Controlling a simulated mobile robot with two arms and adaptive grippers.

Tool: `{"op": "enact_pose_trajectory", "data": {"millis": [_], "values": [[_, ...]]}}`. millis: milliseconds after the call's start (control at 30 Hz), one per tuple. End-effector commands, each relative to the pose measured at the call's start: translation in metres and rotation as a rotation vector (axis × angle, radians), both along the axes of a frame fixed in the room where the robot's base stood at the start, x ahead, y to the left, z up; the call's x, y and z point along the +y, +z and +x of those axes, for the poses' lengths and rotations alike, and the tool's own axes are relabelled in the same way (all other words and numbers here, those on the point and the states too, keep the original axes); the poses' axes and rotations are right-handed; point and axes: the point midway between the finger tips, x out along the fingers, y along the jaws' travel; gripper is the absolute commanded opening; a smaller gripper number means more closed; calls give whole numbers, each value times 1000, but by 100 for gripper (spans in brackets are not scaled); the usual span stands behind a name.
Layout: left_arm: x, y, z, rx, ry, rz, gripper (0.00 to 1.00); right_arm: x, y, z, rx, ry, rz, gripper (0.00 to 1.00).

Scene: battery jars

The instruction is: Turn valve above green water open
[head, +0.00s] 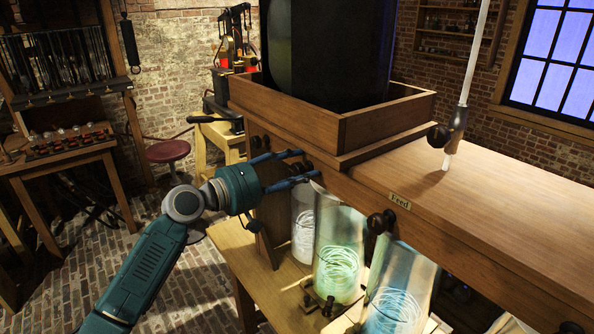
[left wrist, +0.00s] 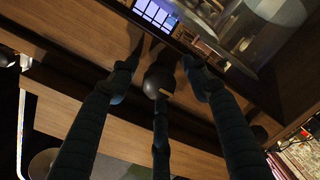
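The jar of green water (head: 338,262) stands under the wooden cabinet, between a pale jar (head: 303,225) and a blue jar (head: 398,295). My left gripper (head: 309,164) reaches the cabinet front above the green jar, its fingers spread. In the left wrist view, a dark round valve knob (left wrist: 159,76) lies between the spread fingers of the left gripper (left wrist: 160,72). I cannot tell whether any finger touches it. In the head view the fingers partly hide this valve. My right gripper is not in view.
Another dark valve (head: 380,222) sits on the cabinet front above the blue jar, near a "Feed" label (head: 400,201). A wooden tray (head: 385,122) holds a large dark vessel on top. A red stool (head: 168,151) and a side table (head: 60,160) stand at left.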

Motion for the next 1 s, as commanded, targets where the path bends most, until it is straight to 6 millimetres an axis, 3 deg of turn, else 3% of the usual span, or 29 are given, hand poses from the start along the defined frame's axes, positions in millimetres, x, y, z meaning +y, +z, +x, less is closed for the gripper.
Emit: {"op": "enact_pose_trajectory", "data": {"millis": [267, 700, 1000], "values": [[8, -1, -5, 1, 0, 2, 48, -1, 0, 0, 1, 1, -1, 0], [77, 5, -57, 1, 1, 3, 48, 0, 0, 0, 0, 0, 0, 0], [96, 8, -72, 0, 0, 0, 48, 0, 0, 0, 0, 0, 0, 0]]}}
